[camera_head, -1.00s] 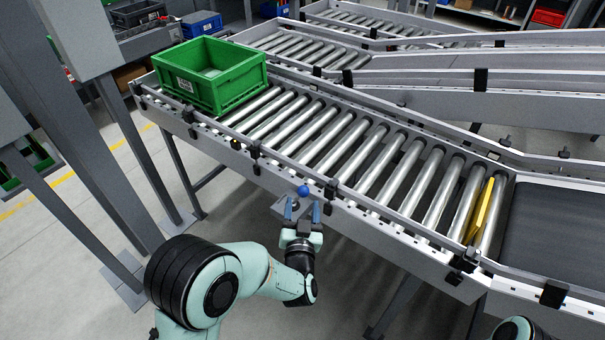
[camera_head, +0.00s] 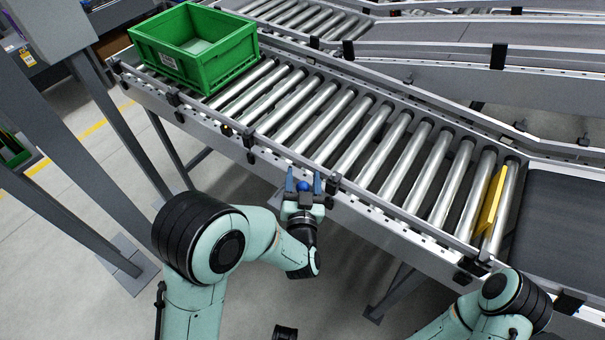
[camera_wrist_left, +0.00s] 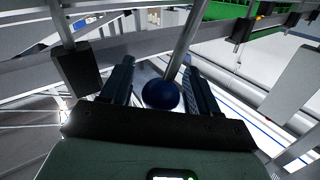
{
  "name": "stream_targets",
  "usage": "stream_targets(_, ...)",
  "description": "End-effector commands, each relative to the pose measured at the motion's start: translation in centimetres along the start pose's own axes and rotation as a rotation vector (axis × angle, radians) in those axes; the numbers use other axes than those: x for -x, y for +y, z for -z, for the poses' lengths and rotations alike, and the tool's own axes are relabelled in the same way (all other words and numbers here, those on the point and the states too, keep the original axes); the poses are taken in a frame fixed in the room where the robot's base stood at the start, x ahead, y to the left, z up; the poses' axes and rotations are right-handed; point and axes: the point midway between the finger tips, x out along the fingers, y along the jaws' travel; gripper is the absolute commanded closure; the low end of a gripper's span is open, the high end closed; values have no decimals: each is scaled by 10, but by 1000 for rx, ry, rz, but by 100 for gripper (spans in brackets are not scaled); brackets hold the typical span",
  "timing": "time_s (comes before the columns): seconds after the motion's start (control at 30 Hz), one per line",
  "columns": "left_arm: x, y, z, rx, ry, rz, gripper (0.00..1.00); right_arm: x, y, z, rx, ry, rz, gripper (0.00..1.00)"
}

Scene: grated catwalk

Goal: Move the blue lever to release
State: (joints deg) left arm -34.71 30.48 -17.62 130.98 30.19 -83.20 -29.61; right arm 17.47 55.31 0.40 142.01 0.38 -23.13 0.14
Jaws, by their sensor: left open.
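The blue ball-shaped knob of the lever (camera_head: 304,186) is at the near side rail of the roller conveyor. In the left wrist view the knob (camera_wrist_left: 161,95) sits between my two fingers, with its grey rod (camera_wrist_left: 181,50) running up and away. My left gripper (camera_head: 304,182) is open, one finger on each side of the knob, with a gap visible on at least the right side. My right arm (camera_head: 490,310) shows at the lower right; I cannot make out its gripper.
A green crate (camera_head: 236,62) stands on the rollers (camera_head: 345,125) at the upper left. A yellow bar (camera_head: 491,203) lies across the rollers near the dark belt (camera_head: 565,225). Grey posts (camera_head: 65,165) stand at the left.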

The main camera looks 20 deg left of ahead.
Motion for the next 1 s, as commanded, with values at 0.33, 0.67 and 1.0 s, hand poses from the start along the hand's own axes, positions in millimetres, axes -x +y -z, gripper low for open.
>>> stream_targets(0.33,0,0,0,0,0,0,85,0,0,0,0,0,0,57)
stream_targets(0.67,-2,-2,1,20,-12,-1,95,0,0,0,0,0,0,57)
stream_targets(1.0,-11,-18,3,183,-113,-15,95,3,-1,-2,0,-6,-1,57)
